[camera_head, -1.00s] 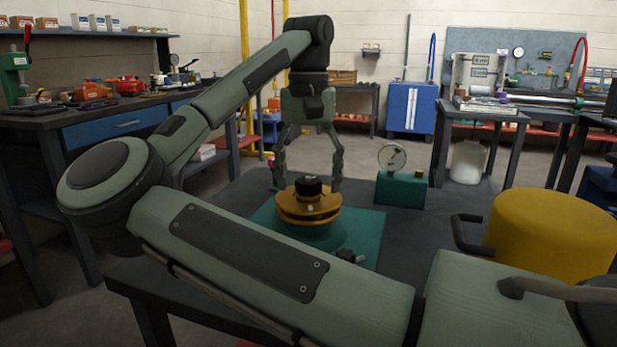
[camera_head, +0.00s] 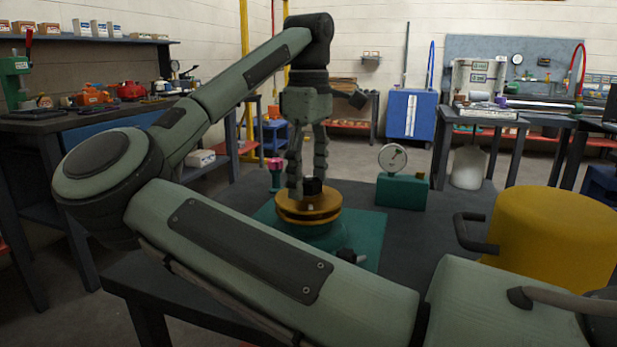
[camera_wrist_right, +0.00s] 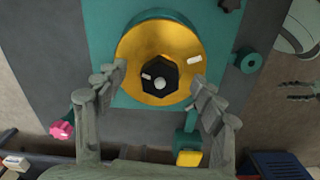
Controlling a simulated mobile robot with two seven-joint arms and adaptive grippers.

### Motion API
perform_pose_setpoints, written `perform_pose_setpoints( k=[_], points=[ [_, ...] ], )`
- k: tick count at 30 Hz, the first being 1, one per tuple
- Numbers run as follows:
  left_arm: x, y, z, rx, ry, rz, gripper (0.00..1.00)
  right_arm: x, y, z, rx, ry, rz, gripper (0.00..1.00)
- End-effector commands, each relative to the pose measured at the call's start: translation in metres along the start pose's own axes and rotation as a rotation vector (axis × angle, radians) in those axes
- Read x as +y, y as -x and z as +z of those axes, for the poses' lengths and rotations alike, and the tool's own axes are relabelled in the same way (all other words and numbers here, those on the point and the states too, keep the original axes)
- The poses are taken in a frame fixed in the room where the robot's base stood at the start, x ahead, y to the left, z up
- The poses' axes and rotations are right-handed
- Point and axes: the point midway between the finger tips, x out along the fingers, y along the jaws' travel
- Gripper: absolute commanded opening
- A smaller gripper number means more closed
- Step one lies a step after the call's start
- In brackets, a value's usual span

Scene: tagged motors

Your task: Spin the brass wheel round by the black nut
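The brass wheel (camera_head: 293,209) lies flat on a teal stand at the table's middle; the right wrist view shows its face (camera_wrist_right: 150,42) with a white mark. The black nut (camera_head: 313,186) sits at the wheel's centre and also shows in the right wrist view (camera_wrist_right: 159,76), with a white mark on it. My right gripper (camera_head: 308,188) points down over the wheel, partly in front of the nut. In the right wrist view its fingers (camera_wrist_right: 158,78) are spread on either side of the nut, with a visible gap at each side. My left gripper is out of view.
A teal block with a dial gauge (camera_head: 402,191) stands right of the wheel. A pink knob (camera_head: 275,164) stands left of it. A small black-handled part (camera_head: 348,256) lies at the teal plate's front. A yellow drum (camera_head: 550,235) is at the right. Dark table (camera_head: 420,235) is bare between.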

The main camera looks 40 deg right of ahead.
Motion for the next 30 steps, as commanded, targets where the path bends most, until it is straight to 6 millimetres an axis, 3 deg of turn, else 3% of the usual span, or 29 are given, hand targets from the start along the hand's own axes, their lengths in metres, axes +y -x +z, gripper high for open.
perform_pose_setpoints(
  k=[1, 12, 17, 30],
  points=[
    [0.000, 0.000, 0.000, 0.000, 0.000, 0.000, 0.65, 0.000, 0.000, 0.000, 0.000, -0.001, 0.000, 0.63],
    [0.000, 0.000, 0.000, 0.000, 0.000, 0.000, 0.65, 0.000, 0.000, 0.000, 0.000, -0.003, 0.000, 0.19],
    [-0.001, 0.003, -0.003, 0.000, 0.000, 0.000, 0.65, 0.000, 0.002, 0.000, 0.000, -0.102, 0.000, 0.19],
    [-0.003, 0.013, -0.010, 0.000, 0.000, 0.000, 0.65, 0.000, 0.001, 0.000, 0.000, -0.893, 0.001, 0.19]
  ],
)
